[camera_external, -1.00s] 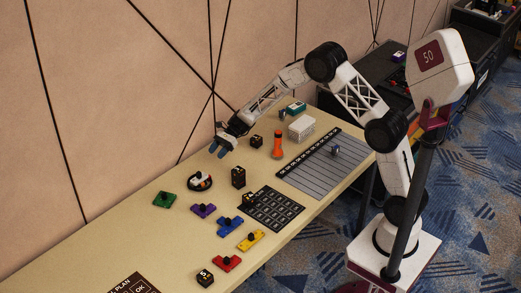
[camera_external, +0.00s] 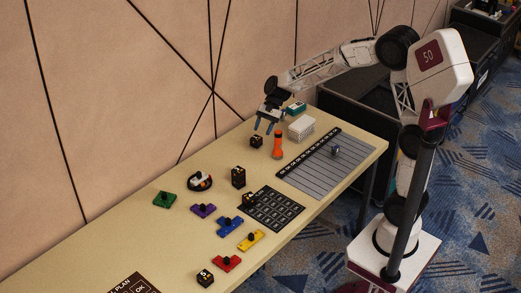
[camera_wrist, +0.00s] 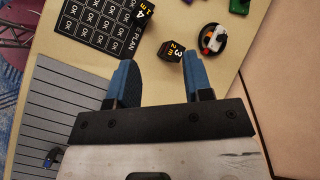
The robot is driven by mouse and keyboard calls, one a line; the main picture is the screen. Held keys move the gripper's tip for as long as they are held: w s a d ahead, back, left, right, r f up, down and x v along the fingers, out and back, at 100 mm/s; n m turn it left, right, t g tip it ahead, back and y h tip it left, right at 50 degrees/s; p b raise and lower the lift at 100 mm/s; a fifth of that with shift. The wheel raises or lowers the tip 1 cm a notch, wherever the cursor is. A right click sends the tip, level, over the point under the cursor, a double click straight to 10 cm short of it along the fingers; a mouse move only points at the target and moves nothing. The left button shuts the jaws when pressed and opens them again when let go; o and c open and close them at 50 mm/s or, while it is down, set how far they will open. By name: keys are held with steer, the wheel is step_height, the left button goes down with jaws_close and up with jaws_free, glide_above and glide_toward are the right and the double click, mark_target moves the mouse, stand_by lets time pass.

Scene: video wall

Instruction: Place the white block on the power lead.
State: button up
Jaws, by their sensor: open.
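A black round coil, which looks like the power lead (camera_external: 207,187), lies at the far side of the table. A small white piece and an orange part rest on or in it. The coil also shows at the upper right of the wrist view (camera_wrist: 221,51), with the white piece (camera_wrist: 207,41) there. I cannot tell whether that piece is a loose block. A larger white ribbed box (camera_external: 301,128) stands on the right part of the table. My gripper (camera_external: 264,127) is open and empty above the table, left of the box and well away from the coil.
A dark cube (camera_external: 256,141) and an upright orange torch (camera_external: 277,146) stand close below my gripper. A green case (camera_external: 295,108) lies behind the box. Numbered black blocks, a plan mat (camera_external: 270,209), a grey lined sheet (camera_external: 325,167) and several coloured knobbed pieces cover the table's middle.

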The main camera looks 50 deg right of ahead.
steer(key=s+d+r+n+t+h, duration=0.1)
steer(key=s+d, duration=0.4)
steer(key=s, duration=0.6)
steer(key=s+d+r+n+t+h, duration=0.1)
steer(key=s+d+r+n+h, duration=0.2)
steer(key=s, duration=0.9)
steer(key=s+d+r+n+t+h, duration=0.1)
steer(key=s+d+r+n+h, duration=0.2)
steer(key=s, duration=0.9)
steer(key=d+n+h, duration=0.1)
steer(key=d+n, duration=0.1)
steer(key=d, duration=0.1)
steer(key=shift+d+n+t, duration=0.3)
